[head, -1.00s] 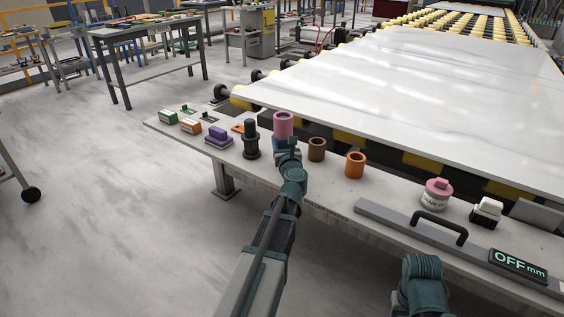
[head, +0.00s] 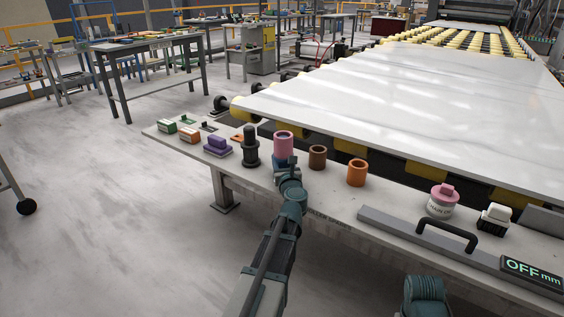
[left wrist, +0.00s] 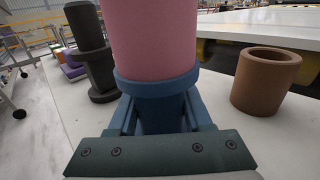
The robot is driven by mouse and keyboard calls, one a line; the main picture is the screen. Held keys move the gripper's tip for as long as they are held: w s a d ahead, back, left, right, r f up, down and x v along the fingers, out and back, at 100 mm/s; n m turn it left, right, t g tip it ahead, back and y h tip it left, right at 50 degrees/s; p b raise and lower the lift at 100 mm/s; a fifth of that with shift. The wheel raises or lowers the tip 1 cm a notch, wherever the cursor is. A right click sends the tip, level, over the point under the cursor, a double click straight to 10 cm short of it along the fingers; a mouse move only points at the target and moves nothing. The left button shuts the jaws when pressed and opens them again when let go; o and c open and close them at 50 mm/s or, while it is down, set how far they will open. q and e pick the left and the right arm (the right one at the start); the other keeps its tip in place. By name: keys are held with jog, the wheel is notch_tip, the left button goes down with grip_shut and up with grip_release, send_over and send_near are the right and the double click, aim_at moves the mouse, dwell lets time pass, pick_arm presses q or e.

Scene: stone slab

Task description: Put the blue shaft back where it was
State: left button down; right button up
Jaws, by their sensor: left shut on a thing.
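The blue shaft (head: 278,160) is upright in my left gripper (head: 288,172), with a pink sleeve (head: 283,143) around its upper part. In the left wrist view its blue collar (left wrist: 156,88) sits just under the pink sleeve, and my jaws close around the blue part below. Its lower end is hidden, so I cannot tell whether it touches the table. A black shaft (head: 250,148) stands to its left and an empty brown sleeve (head: 317,157) to its right. My right gripper is out of view.
An orange sleeve (head: 357,172) stands right of the brown one. Purple (head: 217,147), orange and green blocks lie at the table's left end. The white slab (head: 420,110) lies behind. A pink-lidded jar (head: 441,200) and a black handle (head: 447,237) are at right.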

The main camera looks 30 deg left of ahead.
pick_arm(q)
jog(key=shift+c, duration=1.6)
grip_release()
jog(key=shift+f, duration=0.1)
jog(key=shift+r+p, duration=0.3)
jog(key=v, duration=1.2)
jog(key=shift+d+f, duration=0.1)
jog(key=shift+f, duration=0.05)
